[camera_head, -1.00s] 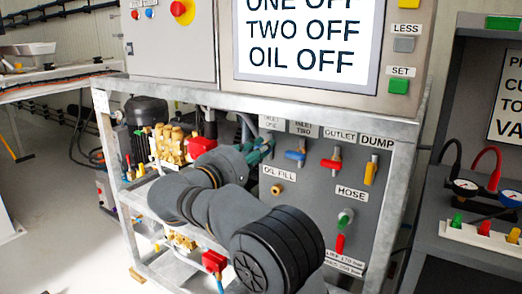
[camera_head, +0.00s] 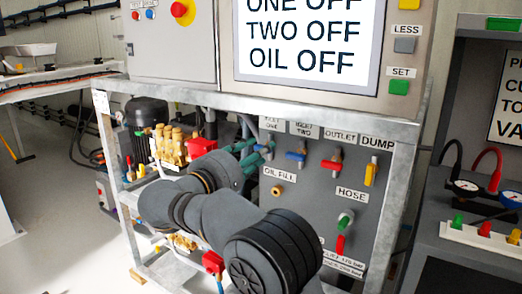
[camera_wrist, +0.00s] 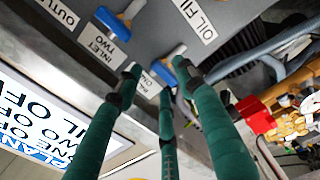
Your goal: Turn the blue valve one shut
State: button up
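My gripper (camera_wrist: 158,78) has green fingers, spread apart and open, pointing at the valve panel in the wrist view. The blue handle of valve one (camera_wrist: 167,88) lies between the fingertips, close to them; I cannot tell whether they touch it. The inlet one label (camera_wrist: 147,84) is partly covered by the fingers. In the head view my gripper (camera_head: 256,152) is at the panel's upper left, largely behind my arm, and valve one is hard to make out there. The blue inlet two valve (camera_head: 296,156) is just to the right; it also shows in the wrist view (camera_wrist: 112,22).
The red outlet valve (camera_head: 331,165) and yellow dump valve (camera_head: 371,172) are farther right on the panel. The oil fill port (camera_head: 277,191) and hose fitting (camera_head: 345,218) are lower. Brass pump parts (camera_head: 172,145) stand at left, and a metal frame bar (camera_head: 250,103) runs above.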

jog(key=v, duration=1)
jog(key=x, duration=1.2)
